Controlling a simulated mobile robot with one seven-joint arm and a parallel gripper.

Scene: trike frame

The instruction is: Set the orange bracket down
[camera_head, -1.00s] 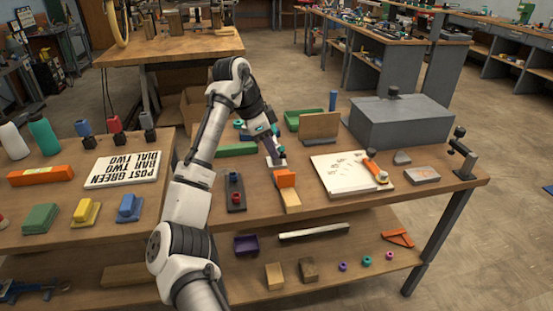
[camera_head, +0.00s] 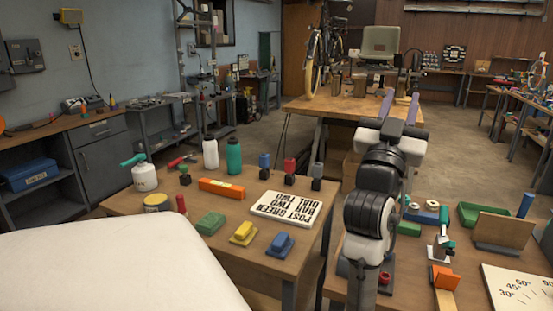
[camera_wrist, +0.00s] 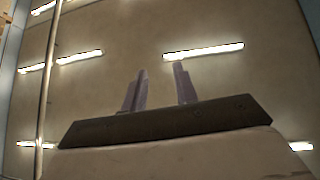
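An orange, bracket-like piece (camera_head: 445,278) sits on a wooden block on the right-hand bench, low in the head view. I cannot tell for certain that it is the bracket. My gripper (camera_head: 400,104) is raised well above the bench with its fingers pointing up, left of and apart from the orange piece. In the wrist view my gripper (camera_wrist: 161,82) has its two fingers apart, with nothing between them and the ceiling lights behind. The lower shelf is out of view now.
A green tray (camera_head: 482,214), an upright brown board (camera_head: 502,228) and a white angle sheet (camera_head: 513,291) crowd the right bench. A pale surface (camera_head: 110,270) fills the lower left.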

